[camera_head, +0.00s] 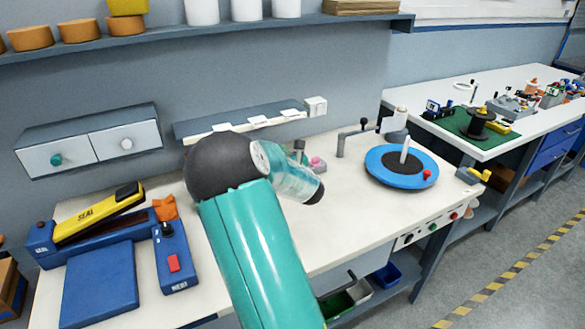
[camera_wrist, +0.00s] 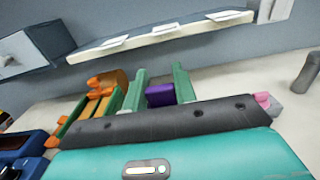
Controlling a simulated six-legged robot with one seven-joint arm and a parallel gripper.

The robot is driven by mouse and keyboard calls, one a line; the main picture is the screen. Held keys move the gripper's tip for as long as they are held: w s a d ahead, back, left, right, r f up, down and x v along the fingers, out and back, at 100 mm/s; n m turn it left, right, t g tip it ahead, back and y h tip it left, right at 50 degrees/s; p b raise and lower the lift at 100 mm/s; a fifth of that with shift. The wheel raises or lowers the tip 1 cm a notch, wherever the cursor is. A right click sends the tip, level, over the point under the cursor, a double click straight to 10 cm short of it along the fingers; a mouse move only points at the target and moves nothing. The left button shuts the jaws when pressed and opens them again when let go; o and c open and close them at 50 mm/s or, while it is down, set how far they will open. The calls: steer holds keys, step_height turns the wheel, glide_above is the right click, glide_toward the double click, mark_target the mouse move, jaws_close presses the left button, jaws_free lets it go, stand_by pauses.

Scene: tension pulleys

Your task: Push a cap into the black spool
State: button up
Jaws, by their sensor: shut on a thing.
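My gripper (camera_wrist: 161,90) shows its two green fingers in the wrist view, closed on a small purple piece (camera_wrist: 160,96). The purple piece may be a cap, but its shape is partly hidden. In the head view my gripper (camera_head: 300,150) is mostly hidden behind my teal arm, above the white workbench (camera_head: 345,205). A black spool-like part (camera_head: 478,125) stands on a green mat (camera_head: 462,124) on the far right table, well away from my gripper. I cannot tell its opening from here.
A blue turntable (camera_head: 376,172) with a black centre and white post is right of my gripper. A blue sealing machine (camera_head: 100,285) with a yellow arm fills the bench's left. A pink piece (camera_head: 317,163) lies behind my gripper. A wall ledge and drawers are behind the bench.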

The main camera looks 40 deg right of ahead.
steer(key=shift+s+r, duration=0.25)
steer(key=shift+s, duration=0.05)
steer(key=shift+w+f, duration=0.2)
steer(key=shift+s, duration=0.15)
steer(key=w+d+f, duration=0.1)
steer(key=d+f, duration=0.2)
steer(key=d, duration=0.1)
steer(key=w+d+f, duration=0.2)
steer(key=d+f, duration=0.1)
steer(key=d, duration=0.1)
steer(key=w+d+f, duration=0.2)
steer(key=d, duration=0.1)
steer(key=shift+w+d+f, duration=0.2)
steer(key=shift+d+f, duration=0.2)
steer(key=shift+w+d+f, duration=0.1)
steer(key=shift+d+f, duration=0.15)
steer(key=shift+f, duration=0.05)
steer(key=f, duration=0.3)
steer(key=shift+w+d+f, duration=0.15)
steer(key=shift+d, duration=0.05)
steer(key=shift+c, duration=0.5)
steer(key=o, duration=1)
